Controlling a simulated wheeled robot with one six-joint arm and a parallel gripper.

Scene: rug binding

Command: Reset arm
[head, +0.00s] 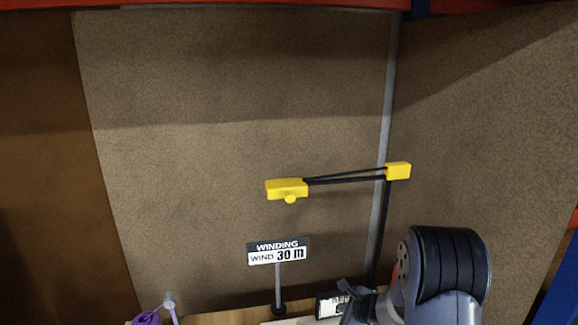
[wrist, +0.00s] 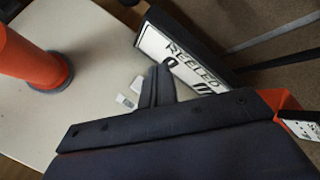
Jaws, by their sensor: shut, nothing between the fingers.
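My gripper (wrist: 160,86) shows in the wrist view with its two dark fingers together and nothing between them. It is over a pale surface (wrist: 90,20), beside a black-framed counter plate (wrist: 180,52) reading "REELED" with "0 m" partly covered. In the head view my gripper (head: 347,290) is low, right of centre, next to a small dark-and-white plate (head: 328,307). My wrist hides part of what is behind it there.
A sign (head: 278,251) reading "WINDING, WIND 30 m" stands on a thin post. A black arm with yellow ends (head: 287,188) reaches across brown panels. A purple object (head: 147,319) is at lower left. An orange post (wrist: 25,55) stands left in the wrist view.

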